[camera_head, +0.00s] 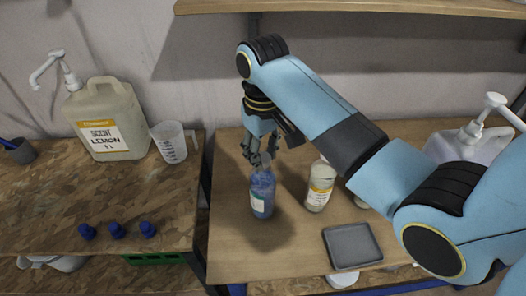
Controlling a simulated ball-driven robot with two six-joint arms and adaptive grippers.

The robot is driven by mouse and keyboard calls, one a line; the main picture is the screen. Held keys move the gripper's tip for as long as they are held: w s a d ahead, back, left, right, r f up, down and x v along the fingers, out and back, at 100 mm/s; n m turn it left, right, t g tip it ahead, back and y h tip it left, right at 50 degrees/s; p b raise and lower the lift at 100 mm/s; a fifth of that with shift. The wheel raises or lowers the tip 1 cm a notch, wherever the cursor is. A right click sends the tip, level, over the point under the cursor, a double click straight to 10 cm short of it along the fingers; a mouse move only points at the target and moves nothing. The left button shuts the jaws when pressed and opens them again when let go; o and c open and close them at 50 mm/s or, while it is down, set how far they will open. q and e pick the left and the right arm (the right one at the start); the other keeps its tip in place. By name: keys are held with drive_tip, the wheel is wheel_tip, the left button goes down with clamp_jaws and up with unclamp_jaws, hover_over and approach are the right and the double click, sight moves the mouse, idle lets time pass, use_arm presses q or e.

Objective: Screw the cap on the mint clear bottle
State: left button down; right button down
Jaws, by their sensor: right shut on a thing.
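A clear bottle with blue liquid and a pale label (262,192) stands upright on the right wooden table. Its label is too small to read, but it looks like the mint bottle. My right gripper (257,157) points down over its top. It is shut on a cap, which the fingers mostly hide. I cannot tell whether the cap sits on the bottle's mouth. My left gripper is not in view.
A yellowish bottle (320,188) stands close to the right. A grey tray (352,246) lies in front. On the left bench are three blue caps (116,230), a lemon scent jug (104,120) and a measuring cup (171,143). A white pump container (466,143) stands behind my arm.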

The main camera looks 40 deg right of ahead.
drive_tip(key=m, duration=0.3)
drive_tip(key=shift+s+f+m, duration=0.1)
drive_tip(key=shift+m, duration=0.3)
drive_tip(key=m, duration=0.3)
drive_tip(key=c, duration=1.4)
unclamp_jaws()
drive_tip(key=shift+m, duration=0.5)
drive_tip(key=o, duration=0.9)
drive_tip(key=shift+r, duration=4.1)
